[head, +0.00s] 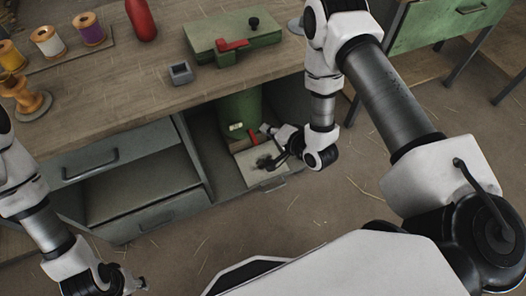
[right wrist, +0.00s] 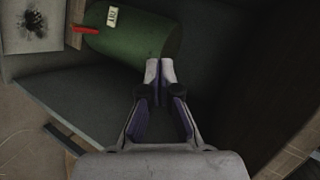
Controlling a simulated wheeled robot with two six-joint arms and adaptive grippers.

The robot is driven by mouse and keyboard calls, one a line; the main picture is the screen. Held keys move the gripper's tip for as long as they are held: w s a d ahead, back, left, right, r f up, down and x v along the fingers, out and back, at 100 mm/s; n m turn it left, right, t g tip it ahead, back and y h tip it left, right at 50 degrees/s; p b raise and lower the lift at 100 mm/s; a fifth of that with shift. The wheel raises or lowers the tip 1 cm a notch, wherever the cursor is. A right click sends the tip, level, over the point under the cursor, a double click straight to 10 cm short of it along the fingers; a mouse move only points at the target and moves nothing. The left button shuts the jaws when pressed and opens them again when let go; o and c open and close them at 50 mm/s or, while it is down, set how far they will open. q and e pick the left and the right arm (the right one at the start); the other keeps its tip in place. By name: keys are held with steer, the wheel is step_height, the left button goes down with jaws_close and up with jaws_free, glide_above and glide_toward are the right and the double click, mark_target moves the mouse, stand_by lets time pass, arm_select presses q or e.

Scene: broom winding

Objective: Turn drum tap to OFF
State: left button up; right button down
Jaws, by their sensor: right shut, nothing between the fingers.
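The green drum (head: 238,108) lies in the open bay under the workbench, with a pale label (head: 236,127) on it. Its red tap handle (head: 256,140) shows low at the drum's front. In the right wrist view, the drum (right wrist: 145,38) is beyond my fingertips and the red tap (right wrist: 85,30) sticks out at its left end. My right gripper (head: 267,129) is shut and empty; its fingertips (right wrist: 159,70) are beside the drum, apart from the tap. My left gripper (head: 140,284) is at the bottom left, away from the drum; its jaw opening is unclear.
A light panel (head: 250,178) with a dark splatter lies below the tap. Grey drawers (head: 130,165) stand left of the bay. The bench top (head: 130,75) carries thread spools, a red bottle (head: 141,20), a green box (head: 235,35) and a small grey block (head: 181,73).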

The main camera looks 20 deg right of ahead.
mark_target(253, 138)
arm_select(q)
step_height(253, 138, down, 35)
steer(key=b, duration=3.1)
steer(key=shift+r+b, duration=0.15)
steer(key=shift+b, duration=0.2)
arm_select(e)
steer(key=w+d+f+m+t, duration=0.1)
steer(key=d+f+t, duration=0.1)
steer(key=f, duration=0.8)
steer(key=w+d+f+m+t, duration=0.1)
steer(key=d+f, duration=0.4)
steer(key=f, duration=0.6)
steer(key=w+d+f+m+t, duration=0.1)
steer(key=w+d+f+t, duration=0.1)
steer(key=f, duration=0.8)
steer(key=shift+w+d+f+m+t, duration=0.15)
steer(key=shift+w+d+m+t, duration=0.3)
steer(key=shift+d, duration=0.8)
steer(key=shift+w+n, duration=0.1)
steer(key=shift+n, duration=0.15)
arm_select(q)
step_height(253, 138, down, 7)
steer(key=b, duration=0.7)
steer(key=shift+w, duration=0.35)
arm_select(e)
steer(key=w+a, duration=0.6)
steer(key=w, duration=0.4)
